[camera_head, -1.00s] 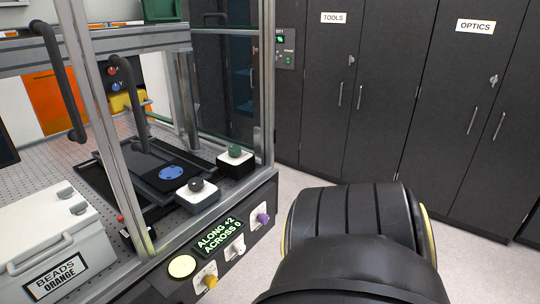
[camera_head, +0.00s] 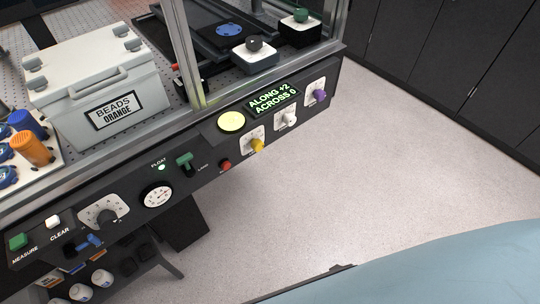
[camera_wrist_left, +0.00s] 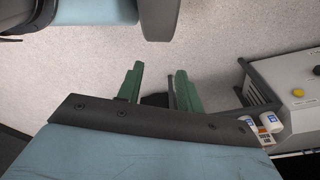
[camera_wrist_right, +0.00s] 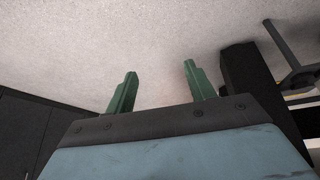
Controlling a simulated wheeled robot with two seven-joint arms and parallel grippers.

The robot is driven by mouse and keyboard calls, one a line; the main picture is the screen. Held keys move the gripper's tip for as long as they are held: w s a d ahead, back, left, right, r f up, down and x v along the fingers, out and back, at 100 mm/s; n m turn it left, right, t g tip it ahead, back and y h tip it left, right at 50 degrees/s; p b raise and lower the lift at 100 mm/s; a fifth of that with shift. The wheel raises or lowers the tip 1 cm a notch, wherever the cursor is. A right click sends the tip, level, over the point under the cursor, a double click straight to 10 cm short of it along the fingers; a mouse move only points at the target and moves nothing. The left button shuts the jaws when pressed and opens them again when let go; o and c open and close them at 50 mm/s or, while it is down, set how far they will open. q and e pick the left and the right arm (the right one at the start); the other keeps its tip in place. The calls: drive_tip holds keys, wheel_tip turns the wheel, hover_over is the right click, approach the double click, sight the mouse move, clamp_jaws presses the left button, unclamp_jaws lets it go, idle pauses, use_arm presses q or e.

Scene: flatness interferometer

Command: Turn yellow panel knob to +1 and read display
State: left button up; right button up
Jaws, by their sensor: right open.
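The yellow knob (camera_head: 257,145) sits on a white plate on the sloped front panel (camera_head: 215,170) in the head view. The display (camera_head: 272,98) above it reads "ALONG +2" and "ACROSS 0" in green. A white knob (camera_head: 290,117) and a purple knob (camera_head: 319,96) are to its right. Neither gripper shows in the head view. In the left wrist view my left gripper (camera_wrist_left: 158,85) has its green fingers apart, with nothing seen between them but floor and a dark part. In the right wrist view my right gripper (camera_wrist_right: 160,80) is open and empty over the floor.
Left of the yellow knob are a red button (camera_head: 225,165), a green lever (camera_head: 185,161), a gauge (camera_head: 157,195) and a dial (camera_head: 104,215). A white bead box (camera_head: 98,80) stands on the table. Dark cabinets (camera_head: 450,80) stand right.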

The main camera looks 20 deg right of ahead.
drive_tip(key=w+r+t+b, duration=0.4)
drive_tip(key=w, duration=0.7)
use_arm(q)
drive_tip(key=w+r+t+b, duration=0.1)
drive_tip(key=w+r+b, duration=0.3)
drive_tip(key=w, duration=0.6)
use_arm(e)
drive_tip(key=t+y+b, duration=0.6)
drive_tip(key=t+b, duration=0.2)
drive_tip(key=b, duration=0.1)
approach(260, 148)
use_arm(q)
wheel_tip(260, 148, up, 11)
drive_tip(key=d+t+b, duration=0.1)
drive_tip(key=d, duration=0.1)
use_arm(e)
drive_tip(key=b+x, duration=0.1)
drive_tip(key=x, duration=0.7)
drive_tip(key=shift+r+b, duration=0.1)
drive_tip(key=shift+b, duration=0.3)
use_arm(q)
drive_tip(key=w+d+r+t+h, duration=0.1)
drive_tip(key=w+d+r+t, duration=0.2)
drive_tip(key=w, duration=0.5)
drive_tip(key=shift+w+r+t+h, duration=0.2)
drive_tip(key=shift+r+t+h, duration=0.3)
drive_tip(key=shift+t, duration=0.7)
use_arm(e)
drive_tip(key=shift+w+a, duration=0.2)
drive_tip(key=shift+w, duration=0.25)
